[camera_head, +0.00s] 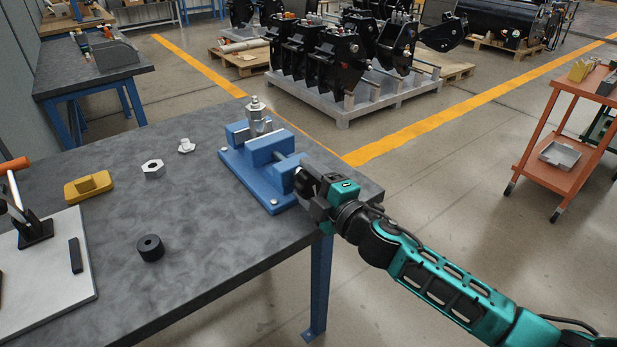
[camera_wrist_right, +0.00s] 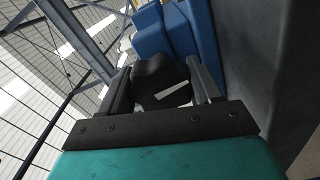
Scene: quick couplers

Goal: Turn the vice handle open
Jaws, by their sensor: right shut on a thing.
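The blue vice (camera_head: 262,160) stands on the dark workbench near its right end. It holds a silver coupler fitting (camera_head: 257,115) upright at its far side. My right gripper (camera_head: 306,183) is at the vice's near right end, where the handle would be, and hides most of that end. In the right wrist view the gripper (camera_wrist_right: 160,85) is shut on a black vice handle (camera_wrist_right: 160,82), with the blue vice body (camera_wrist_right: 178,32) just beyond it. My left gripper is not in view.
The workbench (camera_head: 205,210) also carries a hex nut (camera_head: 152,168), a small silver part (camera_head: 186,146), a yellow block (camera_head: 88,187), a black ring (camera_head: 150,248) and a pale plate (camera_head: 50,285) with an orange-handled lever (camera_head: 15,170). An orange cart (camera_head: 560,130) stands at right.

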